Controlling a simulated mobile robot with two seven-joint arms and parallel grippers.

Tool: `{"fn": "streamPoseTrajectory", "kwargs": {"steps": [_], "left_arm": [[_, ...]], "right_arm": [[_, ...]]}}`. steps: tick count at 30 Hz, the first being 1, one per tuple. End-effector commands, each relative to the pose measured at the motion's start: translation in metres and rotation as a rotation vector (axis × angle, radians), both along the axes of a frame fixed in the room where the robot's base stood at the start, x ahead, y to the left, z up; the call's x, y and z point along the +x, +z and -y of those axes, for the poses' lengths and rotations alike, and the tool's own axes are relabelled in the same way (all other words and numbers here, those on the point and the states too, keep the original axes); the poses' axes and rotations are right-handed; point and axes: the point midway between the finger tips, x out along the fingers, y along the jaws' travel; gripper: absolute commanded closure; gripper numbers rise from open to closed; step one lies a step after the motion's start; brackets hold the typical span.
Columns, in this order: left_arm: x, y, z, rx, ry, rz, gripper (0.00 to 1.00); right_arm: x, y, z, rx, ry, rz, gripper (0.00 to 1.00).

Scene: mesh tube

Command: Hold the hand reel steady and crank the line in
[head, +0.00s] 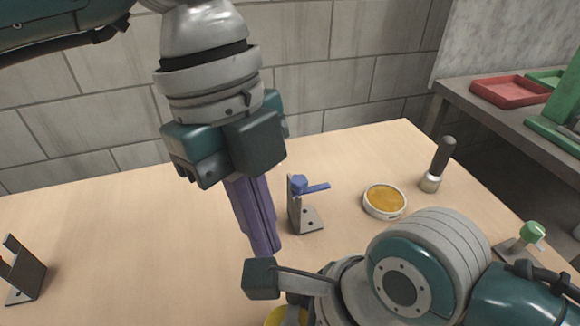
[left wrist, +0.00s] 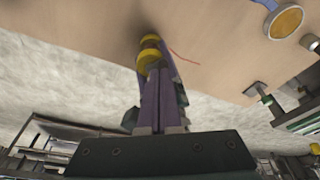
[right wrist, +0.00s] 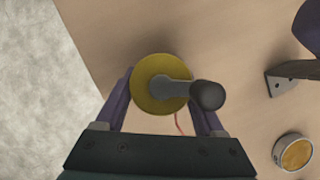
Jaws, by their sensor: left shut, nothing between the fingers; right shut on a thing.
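The hand reel shows as a yellow spool (right wrist: 150,84) with a grey crank arm (right wrist: 172,90) and a dark knob (right wrist: 207,96) in the right wrist view. My right gripper (right wrist: 160,80) has its purple fingers on either side of the spool and holds it. In the head view only a yellow edge of the reel (head: 284,316) shows at the bottom; my right wrist hides the rest. A thin red line (left wrist: 183,54) trails from it. My left gripper (head: 265,248) is shut and empty, pointing down near the reel, apart from the knob in the right wrist view.
A bracket with a blue lever (head: 308,188), a round tin (head: 384,200), a black-handled tool (head: 438,165) and a green-knobbed fixture (head: 530,236) stand to the right. A metal bracket (head: 24,272) stands at far left. The tabletop's left middle is clear.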

Motion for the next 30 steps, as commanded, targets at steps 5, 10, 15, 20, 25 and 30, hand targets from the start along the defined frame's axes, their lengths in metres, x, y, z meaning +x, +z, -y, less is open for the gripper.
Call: {"fn": "streamPoseTrajectory", "kwargs": {"steps": [5, 10, 15, 20, 25, 30], "left_arm": [[0.0, 0.012, -0.001, 0.002, 0.0, 0.001, 1.0], [0.0, 0.012, -0.001, 0.001, 0.0, 0.0, 1.0], [-0.003, 0.013, -0.003, 0.0, 0.0, -0.001, 1.0], [-0.018, 0.017, -0.019, -0.002, -0.001, -0.003, 1.0], [-0.029, 0.019, -0.031, 0.001, 0.0, -0.001, 1.0], [-0.031, 0.004, -0.032, 0.001, 0.0, -0.002, 1.0]], "right_arm": [[0.0, 0.0, 0.0, 0.0, 0.0, 0.0, 0.93], [0.0, 0.0, 0.0, 0.0, 0.0, 0.0, 0.93], [0.0, 0.0, 0.0, 0.0, 0.0, 0.0, 0.93], [0.0, 0.0, 0.0, 0.0, 0.0, 0.0, 0.93], [0.0, 0.0, 0.0, 0.0, 0.0, 0.0, 0.93], [0.0, 0.0, 0.0, 0.0, 0.0, 0.0, 0.93]]}}
